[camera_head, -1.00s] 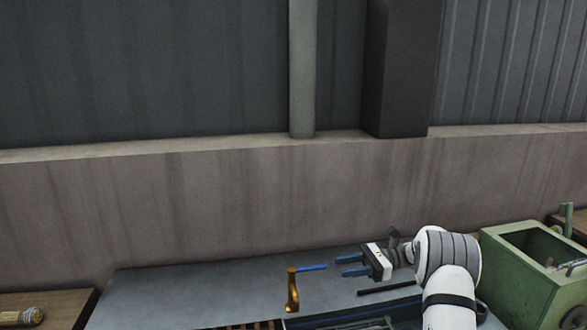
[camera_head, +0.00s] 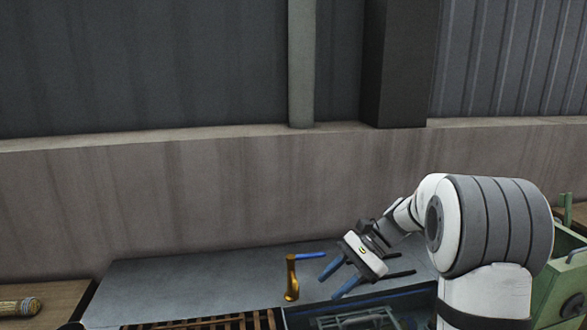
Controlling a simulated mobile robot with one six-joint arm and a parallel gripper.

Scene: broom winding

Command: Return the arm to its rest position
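My gripper (camera_head: 334,281) has two blue fingers spread apart with nothing between them. It points down and to the left above the grey table (camera_head: 180,283). My white and grey arm reaches in from the right side. A crank-like tool with a gold handle (camera_head: 291,280) and a blue bar stands just left of the gripper, and the gripper appears apart from it.
A green box (camera_head: 562,277) stands at the right, partly hidden by my arm. A slatted wooden piece (camera_head: 220,322) and a dark tray (camera_head: 300,318) are at the front. A bundled broom head (camera_head: 20,307) lies at the left. A concrete wall (camera_head: 200,200) runs behind.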

